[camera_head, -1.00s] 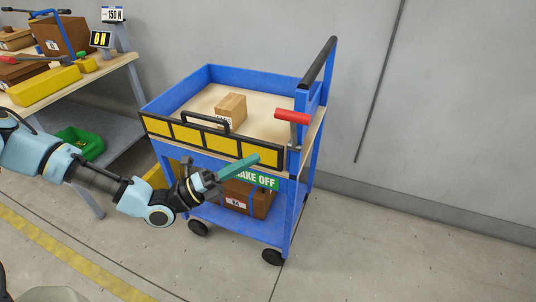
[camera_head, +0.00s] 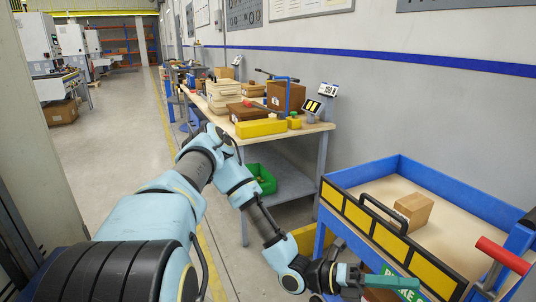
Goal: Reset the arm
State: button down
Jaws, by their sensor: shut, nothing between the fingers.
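My arm (camera_head: 150,215) reaches from the lower left of the head view toward the blue cart. My gripper (camera_head: 385,281), with teal fingers, is at the lower right, in front of the cart's yellow-panelled front. The fingers are shut with nothing between them. From this view I cannot tell how far the gripper is from the cart front. Part of the gripper's lower side is cut off by the picture's bottom edge.
The blue cart (camera_head: 432,176) holds a small cardboard box (camera_head: 413,210) and has a red-handled lever (camera_head: 503,255). A workbench (camera_head: 312,129) with boxes and a yellow block (camera_head: 261,128) stands behind. A green bin (camera_head: 262,180) sits below it. The aisle floor (camera_head: 120,130) at left is open.

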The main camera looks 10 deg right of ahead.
jog(key=w+a+f+m+t+y, duration=0.1)
jog(key=w+a+m+t+y, duration=0.15)
jog(key=a+m+y, duration=0.65)
jog(key=w+a+f+m+t+y, duration=0.15)
jog(key=w+a+m+y, duration=0.3)
jog(key=a+m, duration=0.5)
jog(key=w+a+r+m+t+y, duration=0.2)
jog(key=w+a+r, duration=0.4)
jog(key=a, duration=0.3)
jog(key=w+a+r+m+t+y, duration=0.2)
jog(key=w+a+r+m+t, duration=0.3)
jog(key=a, duration=0.5)
jog(key=t, duration=0.2)
jog(key=shift+w+r+t+y, duration=0.3)
jog(key=shift+w+r+y, duration=0.05)
